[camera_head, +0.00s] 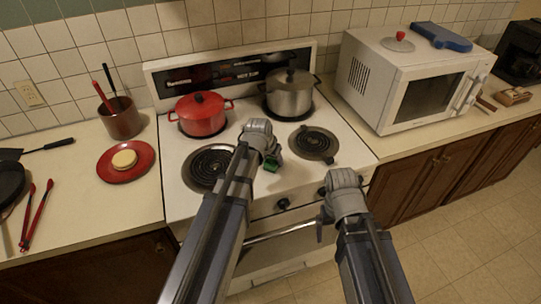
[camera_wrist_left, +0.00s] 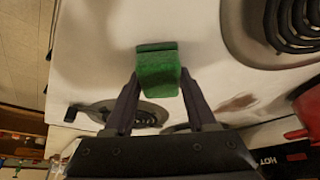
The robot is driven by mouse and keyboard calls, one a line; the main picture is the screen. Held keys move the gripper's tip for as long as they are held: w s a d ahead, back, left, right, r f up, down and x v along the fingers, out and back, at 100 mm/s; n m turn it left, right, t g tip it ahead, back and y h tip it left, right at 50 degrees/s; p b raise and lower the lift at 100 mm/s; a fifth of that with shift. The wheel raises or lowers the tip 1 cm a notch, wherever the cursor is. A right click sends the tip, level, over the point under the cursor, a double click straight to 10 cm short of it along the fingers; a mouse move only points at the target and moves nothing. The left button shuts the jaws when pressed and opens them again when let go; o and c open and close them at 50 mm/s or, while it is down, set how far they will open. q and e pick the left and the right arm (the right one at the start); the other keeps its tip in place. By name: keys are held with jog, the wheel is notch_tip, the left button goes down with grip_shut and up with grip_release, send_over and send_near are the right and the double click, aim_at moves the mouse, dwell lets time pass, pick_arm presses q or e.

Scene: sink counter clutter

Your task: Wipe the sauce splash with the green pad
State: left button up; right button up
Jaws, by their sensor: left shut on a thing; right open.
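The green pad (camera_wrist_left: 158,68) is held between the fingers of my left gripper (camera_wrist_left: 158,88) in the left wrist view. In the head view only a small part of the green pad (camera_head: 273,163) shows beside my left gripper (camera_head: 268,158), over the middle of the white stove top (camera_head: 257,185). Whether the pad touches the surface I cannot tell. A faint brownish patch (camera_wrist_left: 237,103) lies on the white surface in the wrist view; whether it is sauce or shadow is unclear. My right gripper (camera_head: 322,226) is open and empty at the stove's front.
A red pot (camera_head: 201,115) and a steel pot (camera_head: 290,95) stand on the back burners. The front burners (camera_head: 209,165) are bare. A red plate (camera_head: 126,162) with a bun, a utensil pot (camera_head: 121,119) and red tongs (camera_head: 38,214) are left. A microwave (camera_head: 414,80) stands right.

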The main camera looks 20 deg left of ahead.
pick_arm(q)
jog(key=shift+d, duration=0.1)
notch_tip(320, 180, up, 6)
jog(key=p, duration=0.6)
dwell(0.4)
notch_tip(320, 180, up, 3)
jog(key=p, duration=0.3)
jog(key=shift+r, duration=0.1)
jog(key=shift+s, duration=0.1)
